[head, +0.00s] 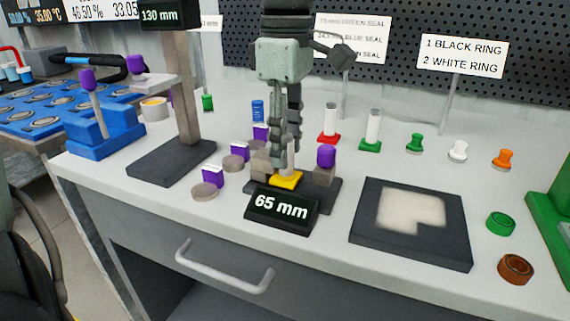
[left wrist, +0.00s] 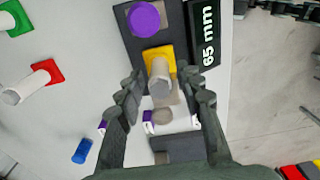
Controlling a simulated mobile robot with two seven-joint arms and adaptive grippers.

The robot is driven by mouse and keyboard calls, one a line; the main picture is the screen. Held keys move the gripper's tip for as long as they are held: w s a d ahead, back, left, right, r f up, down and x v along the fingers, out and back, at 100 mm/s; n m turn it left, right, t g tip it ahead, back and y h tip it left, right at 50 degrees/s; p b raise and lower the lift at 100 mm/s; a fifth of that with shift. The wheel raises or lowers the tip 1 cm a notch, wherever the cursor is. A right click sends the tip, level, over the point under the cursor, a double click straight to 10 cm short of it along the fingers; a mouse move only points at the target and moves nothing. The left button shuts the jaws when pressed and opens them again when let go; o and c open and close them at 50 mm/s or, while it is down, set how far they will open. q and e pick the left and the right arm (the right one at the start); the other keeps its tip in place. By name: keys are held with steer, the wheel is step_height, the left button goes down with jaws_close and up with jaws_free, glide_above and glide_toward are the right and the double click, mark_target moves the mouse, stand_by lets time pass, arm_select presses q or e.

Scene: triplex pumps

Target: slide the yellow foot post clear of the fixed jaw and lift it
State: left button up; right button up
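The yellow foot post has a yellow square foot (head: 287,180) and a pale upright post. It stands on the dark base of the 65 mm gauge, between a grey-beige jaw block (head: 261,168) on the left and a jaw with a purple knob (head: 326,156) on the right. In the left wrist view the yellow foot (left wrist: 158,57) shows below the purple knob (left wrist: 146,18). My left gripper (left wrist: 166,78) is open, pointing down, with a finger on each side of the post and gaps showing. Contact between foot and jaw is partly hidden. My right gripper is out of view.
The 65 mm display (head: 282,206) stands in front of the gauge. A dark pad with a pale patch (head: 366,244) lies to the right. White posts with red (head: 329,137) and green (head: 371,145) feet stand behind. Grey discs and purple blocks crowd the left.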

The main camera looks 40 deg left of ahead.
mark_target(298, 175)
arm_select(q)
jaws_close()
steer(key=shift+d, duration=0.2)
steer(key=shift+w+d, duration=0.2)
steer(key=shift+d, duration=0.6)
steer(key=shift+r, duration=0.1)
step_height(298, 175, up, 7)
steer(key=p, duration=0.4)
steer(key=shift+p, duration=0.3)
stand_by(0.6)
